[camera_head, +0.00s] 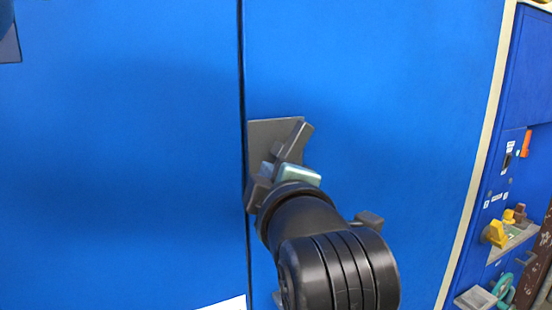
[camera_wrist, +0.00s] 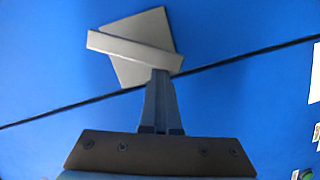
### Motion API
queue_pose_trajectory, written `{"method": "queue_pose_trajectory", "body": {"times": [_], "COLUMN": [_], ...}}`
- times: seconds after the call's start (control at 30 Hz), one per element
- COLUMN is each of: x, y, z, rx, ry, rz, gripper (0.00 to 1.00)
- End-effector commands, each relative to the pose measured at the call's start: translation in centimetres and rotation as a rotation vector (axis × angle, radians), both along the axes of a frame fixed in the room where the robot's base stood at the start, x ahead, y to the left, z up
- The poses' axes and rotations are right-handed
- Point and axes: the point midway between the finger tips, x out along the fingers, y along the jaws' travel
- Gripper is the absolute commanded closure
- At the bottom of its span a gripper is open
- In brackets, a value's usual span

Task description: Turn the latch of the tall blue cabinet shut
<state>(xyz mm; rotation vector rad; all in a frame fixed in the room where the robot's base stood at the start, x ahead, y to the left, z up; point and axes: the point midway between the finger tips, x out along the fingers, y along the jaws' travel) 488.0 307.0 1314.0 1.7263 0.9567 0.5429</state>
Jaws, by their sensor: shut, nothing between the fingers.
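The tall blue cabinet (camera_head: 120,150) fills most of the head view, with a dark vertical seam between its doors. Its latch is a grey handle (camera_head: 297,139) on a grey plate (camera_head: 264,130) just right of the seam. The handle is tilted, its upper end leaning right; its lower part is hidden by my gripper. In the wrist view, the handle (camera_wrist: 130,50) lies as a slanted bar across the plate (camera_wrist: 140,25). My gripper (camera_head: 268,170) is shut and empty, its fingertips (camera_wrist: 160,76) at one end of the handle. I cannot tell if they touch it.
At far right, past the pale cabinet edge (camera_head: 482,160), is a blue panel with a yellow handle (camera_head: 494,233) and a teal handle (camera_head: 502,287). The door face around the latch is clear.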

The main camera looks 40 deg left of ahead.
Motion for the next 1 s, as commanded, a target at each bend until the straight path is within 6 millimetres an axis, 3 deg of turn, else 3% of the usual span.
{"method": "queue_pose_trajectory", "body": {"times": [0.7,1.0], "x": [0.81,0.98], "y": [-0.41,-0.48], "z": [-1.35,-1.47], "rx": [-0.115,-0.113], "ry": [-0.273,-0.269], "rz": [-0.006,-0.006], "gripper": [1.0,1.0]}}
